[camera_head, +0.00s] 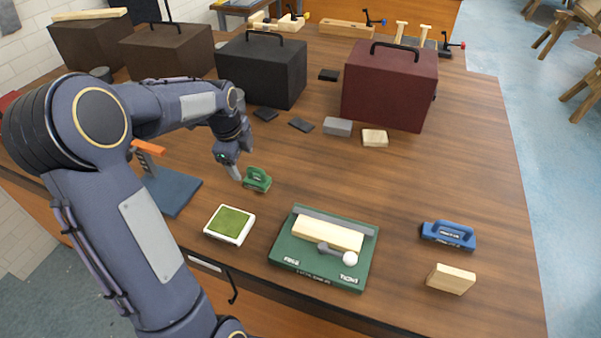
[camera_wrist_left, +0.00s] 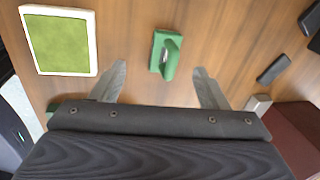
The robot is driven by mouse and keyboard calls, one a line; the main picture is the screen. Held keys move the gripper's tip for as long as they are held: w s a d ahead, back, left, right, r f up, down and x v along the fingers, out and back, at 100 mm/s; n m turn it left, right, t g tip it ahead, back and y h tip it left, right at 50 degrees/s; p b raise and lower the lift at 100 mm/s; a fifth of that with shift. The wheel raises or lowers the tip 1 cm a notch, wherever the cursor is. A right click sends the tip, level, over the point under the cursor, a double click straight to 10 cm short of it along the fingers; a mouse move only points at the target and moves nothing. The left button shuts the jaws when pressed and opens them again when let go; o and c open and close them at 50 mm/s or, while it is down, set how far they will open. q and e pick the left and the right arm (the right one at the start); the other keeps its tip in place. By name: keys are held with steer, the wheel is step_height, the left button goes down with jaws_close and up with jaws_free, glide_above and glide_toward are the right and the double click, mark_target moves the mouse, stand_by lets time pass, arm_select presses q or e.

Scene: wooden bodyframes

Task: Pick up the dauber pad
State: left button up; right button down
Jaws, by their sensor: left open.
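A small green block with an arched handle, which looks like the dauber pad (camera_head: 257,179), rests on the wooden table. My left gripper (camera_head: 235,173) is just to the left of it in the head view, fingers pointing down. In the left wrist view the green block (camera_wrist_left: 165,54) lies ahead of and between the two spread fingers of the left gripper (camera_wrist_left: 160,72). The gripper is open and empty, apart from the block. My right gripper is not in view.
A white tray with a green pad (camera_head: 230,224) stands nearer the front edge. A green board (camera_head: 295,262) carries a wooden block and a tool. A blue handled block (camera_head: 448,234) and wooden block (camera_head: 450,279) lie right. Toolboxes (camera_head: 390,87) stand behind.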

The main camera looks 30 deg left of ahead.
mark_target(253, 178)
arm_select(q)
steer(key=shift+w+f+m, duration=0.4)
steer(key=shift+w+f, duration=0.1)
steer(key=shift+w, duration=0.25)
steer(key=shift+w+f, duration=0.25)
steer(key=shift+f, duration=0.1)
steer(key=p+x, duration=0.1)
steer(key=x, duration=0.5)
steer(key=shift+s+d+f+p, duration=0.1)
steer(key=shift+s+d+p, duration=0.1)
steer(key=shift+p, duration=0.2)
steer(key=shift+w+a+f, duration=0.1)
steer(key=shift+f, duration=0.4)
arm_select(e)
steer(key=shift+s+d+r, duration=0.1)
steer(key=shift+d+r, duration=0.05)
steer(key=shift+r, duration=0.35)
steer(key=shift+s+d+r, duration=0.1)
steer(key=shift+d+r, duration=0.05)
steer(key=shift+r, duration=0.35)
arm_select(q)
steer(key=c, duration=1.1)
steer(key=shift+r, duration=0.1)
